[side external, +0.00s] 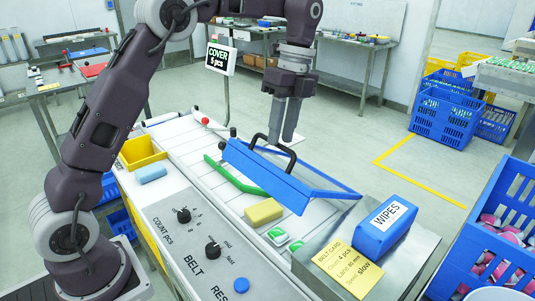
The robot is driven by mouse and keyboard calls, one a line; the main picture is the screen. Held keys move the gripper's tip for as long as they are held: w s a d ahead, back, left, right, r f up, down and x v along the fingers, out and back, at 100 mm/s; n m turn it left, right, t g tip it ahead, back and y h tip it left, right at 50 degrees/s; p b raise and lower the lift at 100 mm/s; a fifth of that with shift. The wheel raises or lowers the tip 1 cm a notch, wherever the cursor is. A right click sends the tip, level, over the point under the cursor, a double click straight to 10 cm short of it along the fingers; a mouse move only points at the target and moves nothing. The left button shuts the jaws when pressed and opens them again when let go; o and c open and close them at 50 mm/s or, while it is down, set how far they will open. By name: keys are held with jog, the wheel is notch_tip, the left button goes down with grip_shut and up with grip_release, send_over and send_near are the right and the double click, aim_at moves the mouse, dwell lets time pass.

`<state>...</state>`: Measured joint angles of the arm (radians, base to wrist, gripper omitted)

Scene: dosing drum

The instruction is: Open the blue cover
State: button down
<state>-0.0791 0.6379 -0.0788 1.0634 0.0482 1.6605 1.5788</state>
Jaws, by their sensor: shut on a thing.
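The blue cover (268,178) sits over the white belt lane in the middle of the side view. It appears tilted, with a blue edge running to the right. A black arched handle (258,137) stands on its upper part. My gripper (283,138) points down from above, with its fingers shut on the handle. The exact contact between fingers and handle is hard to make out. What lies under the cover is mostly hidden.
A control panel (190,255) with black knobs and a blue button is in front. A yellow sponge (263,212), green-and-white packs (278,236), a green bar (238,178) and a blue WIPES pack (385,226) lie near the cover. A COVER sign (221,57) stands behind.

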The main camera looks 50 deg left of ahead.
jog(key=shift+w+r, duration=0.4)
jog(key=shift+w, duration=0.4)
jog(key=shift+w+r, duration=0.35)
jog(key=shift+w, duration=0.4)
jog(key=shift+w+r, duration=0.4)
jog(key=shift+w, duration=0.4)
jog(key=c, duration=1.5)
grip_release()
jog(key=shift+w, duration=0.1)
